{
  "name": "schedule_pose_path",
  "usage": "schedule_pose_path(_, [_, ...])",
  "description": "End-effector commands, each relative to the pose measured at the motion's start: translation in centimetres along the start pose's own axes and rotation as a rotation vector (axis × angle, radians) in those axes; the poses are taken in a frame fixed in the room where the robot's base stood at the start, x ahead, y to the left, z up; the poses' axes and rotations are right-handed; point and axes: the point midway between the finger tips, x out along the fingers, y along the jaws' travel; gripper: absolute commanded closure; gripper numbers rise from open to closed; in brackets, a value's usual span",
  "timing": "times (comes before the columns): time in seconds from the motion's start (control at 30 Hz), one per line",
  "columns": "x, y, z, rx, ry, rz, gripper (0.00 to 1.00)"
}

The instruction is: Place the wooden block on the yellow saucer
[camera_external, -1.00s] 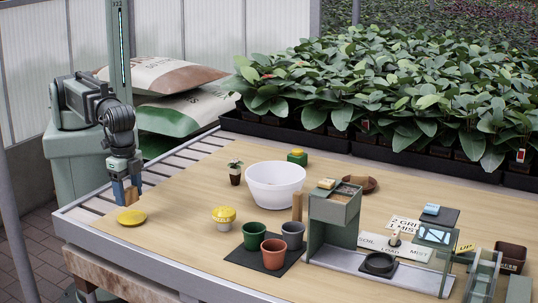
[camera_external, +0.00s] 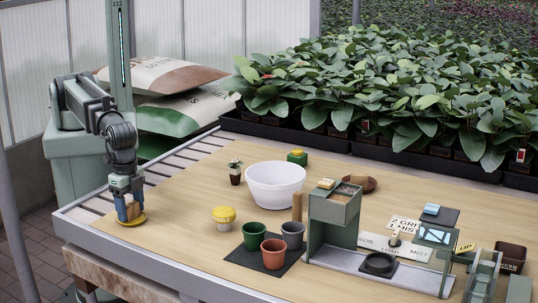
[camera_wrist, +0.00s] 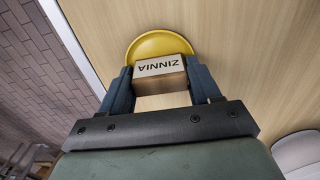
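The wooden block (camera_wrist: 160,74), marked ZINNIA, sits between the two blue fingers of my gripper (camera_wrist: 160,88) in the wrist view. The fingers touch its two sides, so my gripper is shut on it. The yellow saucer (camera_wrist: 146,43) lies on the table directly beneath and beyond the block. In the external view, my gripper (camera_external: 129,207) is low over the saucer (camera_external: 132,222) near the table's left front edge. The block is mostly hidden there between the fingers. I cannot tell for certain whether its bottom touches the saucer.
A yellow-topped mushroom-like item (camera_external: 223,215) stands to the right of the saucer. Farther right are a white bowl (camera_external: 275,185), a small potted plant (camera_external: 235,176) and pots on a dark mat (camera_external: 264,261). The table around the saucer is clear.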

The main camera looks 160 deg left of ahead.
Motion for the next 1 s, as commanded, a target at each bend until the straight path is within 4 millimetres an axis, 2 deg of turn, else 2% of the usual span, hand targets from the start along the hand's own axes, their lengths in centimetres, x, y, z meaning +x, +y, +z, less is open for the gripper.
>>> schedule_pose_path(0.03, [0.0,0.0,0.0,0.0,0.0,0.0,0.32])
schedule_pose_path(0.23, [0.0,0.0,0.0,0.0,0.0,0.0,0.14])
schedule_pose_path(0.63, [-0.8,0.0,0.0,0.0,0.001,0.0,0.14])
schedule_pose_path(1.0, [-5.3,0.0,-0.1,0.0,0.002,0.001,0.14])
